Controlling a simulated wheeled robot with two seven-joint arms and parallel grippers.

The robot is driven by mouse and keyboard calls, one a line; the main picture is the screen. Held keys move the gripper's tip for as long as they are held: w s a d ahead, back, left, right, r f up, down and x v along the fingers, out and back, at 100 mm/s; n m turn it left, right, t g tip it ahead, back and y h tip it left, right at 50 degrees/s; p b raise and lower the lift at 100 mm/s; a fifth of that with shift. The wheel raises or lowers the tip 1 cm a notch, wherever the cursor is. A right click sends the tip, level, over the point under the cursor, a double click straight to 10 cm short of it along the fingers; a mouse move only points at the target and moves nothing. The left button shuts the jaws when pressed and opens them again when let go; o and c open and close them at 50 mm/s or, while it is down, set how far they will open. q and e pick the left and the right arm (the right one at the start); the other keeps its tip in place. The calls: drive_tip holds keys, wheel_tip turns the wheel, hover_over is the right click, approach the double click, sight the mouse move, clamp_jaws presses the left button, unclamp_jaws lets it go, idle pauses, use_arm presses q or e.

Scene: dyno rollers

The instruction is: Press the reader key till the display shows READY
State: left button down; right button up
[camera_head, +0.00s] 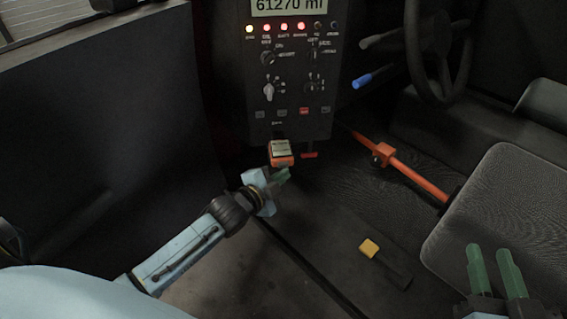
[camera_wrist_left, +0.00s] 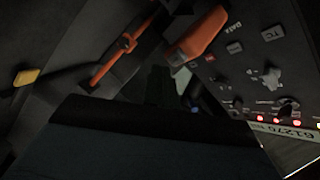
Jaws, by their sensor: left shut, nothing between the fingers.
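An orange reader (camera_head: 281,153) with a pale face hangs at the bottom of the black panel; it also shows in the left wrist view (camera_wrist_left: 198,36). I cannot make out its key or any text on its face. A display (camera_head: 289,6) at the top of the panel reads "61270 mi"; part of it shows in the left wrist view (camera_wrist_left: 290,136). My left gripper (camera_head: 284,174) is shut and empty, just below the reader; I cannot tell whether it touches. My right gripper (camera_head: 494,252) is open and empty at the lower right, over the seat.
The panel (camera_head: 296,90) carries lamps, knobs and switches. An orange lever (camera_head: 400,163) slants across to the right, by the seat (camera_head: 505,210). A steering wheel (camera_head: 430,55) is at the upper right. A yellow-ended dark piece (camera_head: 370,248) lies on the floor.

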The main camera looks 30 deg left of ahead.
use_arm(q)
drive_tip(key=shift+s+d+p, duration=0.65)
drive_tip(key=shift+s+d, duration=0.1)
drive_tip(key=shift+s, duration=0.3)
drive_tip(key=shift+s+d+p, duration=0.65)
drive_tip(key=shift+s+d, duration=0.1)
drive_tip(key=shift+s, duration=0.25)
